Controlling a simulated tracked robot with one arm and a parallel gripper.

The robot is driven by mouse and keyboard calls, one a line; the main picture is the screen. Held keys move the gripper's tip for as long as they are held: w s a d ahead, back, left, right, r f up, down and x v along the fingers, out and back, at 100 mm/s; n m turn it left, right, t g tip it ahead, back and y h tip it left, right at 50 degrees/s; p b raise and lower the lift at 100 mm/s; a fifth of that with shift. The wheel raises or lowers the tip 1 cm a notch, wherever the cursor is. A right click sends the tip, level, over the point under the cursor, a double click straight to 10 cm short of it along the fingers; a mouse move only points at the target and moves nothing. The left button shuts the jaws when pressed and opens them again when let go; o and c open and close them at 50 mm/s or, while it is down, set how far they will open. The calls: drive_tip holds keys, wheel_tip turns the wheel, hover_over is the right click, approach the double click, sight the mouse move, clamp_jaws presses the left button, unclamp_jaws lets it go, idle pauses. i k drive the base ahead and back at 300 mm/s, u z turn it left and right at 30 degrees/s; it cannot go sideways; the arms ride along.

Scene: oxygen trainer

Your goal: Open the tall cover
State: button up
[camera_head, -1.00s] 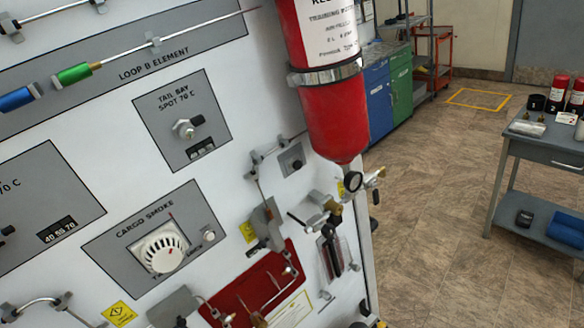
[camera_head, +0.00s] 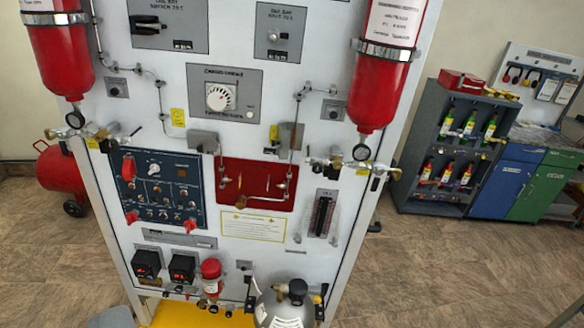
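A narrow upright panel (camera_head: 321,214) with a dark slotted strip and what looks like a clear cover is low on the right of the white trainer board (camera_head: 345,70). It appears closed, but it is too small to be sure. Red guard-like pieces also show on the dark blue switch panel (camera_head: 163,191): a taller one (camera_head: 129,168) at its upper left and small ones below. I cannot tell for certain which is the tall cover. My gripper is not in view.
Red cylinders (camera_head: 61,50) and (camera_head: 380,90) hang on both sides of the board, with valves and gauges below. A grey bottle (camera_head: 284,306) stands at the lower front. A bottle shelf (camera_head: 447,140) and blue cabinet (camera_head: 497,188) are right. Floor (camera_head: 440,260) is open at right.

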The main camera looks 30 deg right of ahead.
sight(283, 136)
drive_tip(key=u, duration=0.35)
drive_tip(key=i, duration=1.2)
drive_tip(key=z, duration=0.35)
